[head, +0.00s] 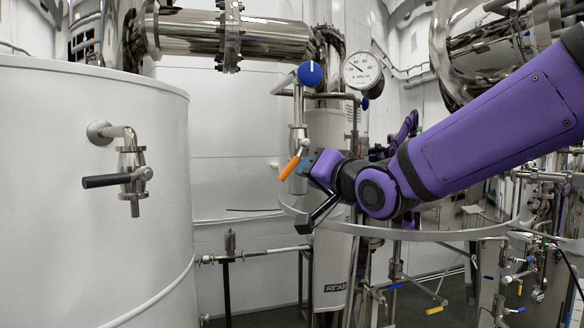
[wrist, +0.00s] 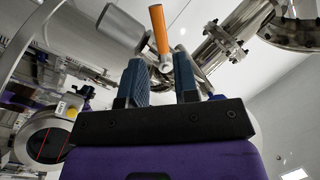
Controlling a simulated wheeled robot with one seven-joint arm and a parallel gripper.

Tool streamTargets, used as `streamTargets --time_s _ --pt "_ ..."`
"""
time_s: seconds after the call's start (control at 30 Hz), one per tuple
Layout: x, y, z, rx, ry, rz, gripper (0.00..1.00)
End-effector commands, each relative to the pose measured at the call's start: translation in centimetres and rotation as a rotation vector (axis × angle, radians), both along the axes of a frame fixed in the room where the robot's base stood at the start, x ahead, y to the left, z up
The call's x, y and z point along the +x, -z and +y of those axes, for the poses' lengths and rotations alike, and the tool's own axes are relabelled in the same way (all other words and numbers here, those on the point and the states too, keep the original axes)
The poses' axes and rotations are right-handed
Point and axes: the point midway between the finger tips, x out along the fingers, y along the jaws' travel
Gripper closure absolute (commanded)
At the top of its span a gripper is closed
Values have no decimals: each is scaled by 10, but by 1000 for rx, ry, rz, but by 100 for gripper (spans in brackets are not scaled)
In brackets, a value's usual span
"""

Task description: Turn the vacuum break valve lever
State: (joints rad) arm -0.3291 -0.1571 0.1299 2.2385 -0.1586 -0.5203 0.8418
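An orange lever (head: 289,168) hangs slanted from the lower end of a small vertical steel valve (head: 298,133), beneath a blue round knob (head: 310,73). I take it for the vacuum break valve lever. My gripper (head: 307,166) is just right of the lever in the head view, its fingers partly hidden behind its own body. In the wrist view my gripper (wrist: 160,72) shows two separated blue-grey fingers with nothing between them. The orange lever (wrist: 159,30) appears upright just beyond the fingertips, in line with the gap and apparently apart from them.
A white tank (head: 90,240) with a black-handled valve (head: 110,181) fills the left. A pressure gauge (head: 362,69) sits above my wrist. A large steel pipe (head: 185,36) crosses overhead. Steel piping with small coloured levers crowds the lower right.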

Motion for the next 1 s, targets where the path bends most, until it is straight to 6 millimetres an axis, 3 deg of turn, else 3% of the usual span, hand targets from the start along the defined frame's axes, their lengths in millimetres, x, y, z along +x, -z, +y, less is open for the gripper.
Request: streamTargets --time_s 0.63,1.0 --pt "78 0 46 -1 2 1 72" --pt "91 0 53 -2 2 1 72"
